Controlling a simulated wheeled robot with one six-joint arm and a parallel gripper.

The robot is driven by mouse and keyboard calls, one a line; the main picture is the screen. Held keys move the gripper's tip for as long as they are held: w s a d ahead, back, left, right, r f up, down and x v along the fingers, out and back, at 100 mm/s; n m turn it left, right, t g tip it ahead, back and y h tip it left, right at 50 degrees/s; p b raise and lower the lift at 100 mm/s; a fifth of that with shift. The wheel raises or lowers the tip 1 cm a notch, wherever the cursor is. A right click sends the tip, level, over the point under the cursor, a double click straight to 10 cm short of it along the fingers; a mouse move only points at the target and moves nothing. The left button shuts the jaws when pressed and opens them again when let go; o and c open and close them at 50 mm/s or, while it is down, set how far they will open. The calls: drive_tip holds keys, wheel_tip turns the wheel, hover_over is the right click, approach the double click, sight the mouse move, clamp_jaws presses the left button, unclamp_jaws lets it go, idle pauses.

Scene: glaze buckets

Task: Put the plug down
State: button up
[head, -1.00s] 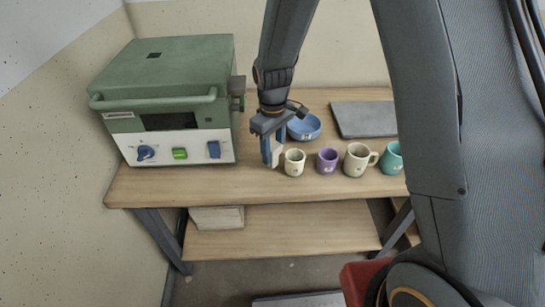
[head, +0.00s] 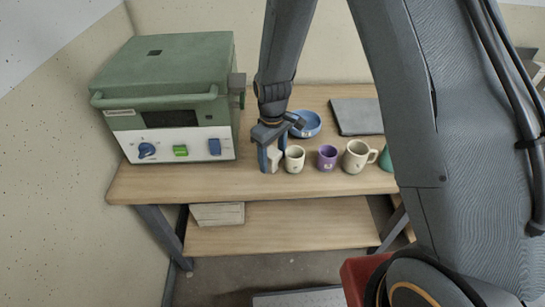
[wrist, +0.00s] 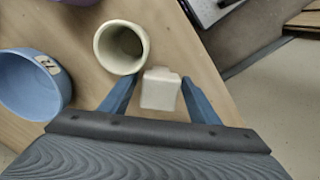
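The plug is a small cream-white block (wrist: 160,92). It sits between the two blue fingers of my gripper (wrist: 161,80) in the wrist view, with a narrow gap showing on each side. In the head view the plug (head: 274,160) is at the wooden table's front part, just left of the cream cup. My gripper (head: 272,158) points down there, its fingers low around the plug and open. The plug appears to rest on the table; its underside is hidden.
The cream cup (head: 294,159) stands close to the plug's right. A purple cup (head: 327,158) and a beige mug (head: 357,157) follow. A blue bowl (head: 309,125) is behind. A green kiln (head: 165,95) stands left. The table front (head: 200,185) is clear.

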drive_tip(key=shift+r, duration=0.1)
wheel_tip(320, 180, up, 11)
drive_tip(key=b, duration=0.2)
drive_tip(key=shift+r+b, duration=0.15)
drive_tip(key=shift+b, duration=0.15)
drive_tip(key=s+d+r+m+t, duration=0.1)
drive_tip(key=s+d+r+m, duration=0.1)
drive_tip(key=s+d+m, duration=0.6)
drive_tip(key=s+d, duration=0.6)
drive_tip(key=s, duration=0.1)
drive_tip(key=shift+s+r+m, duration=0.3)
drive_tip(key=shift+s, duration=0.1)
idle(0.4)
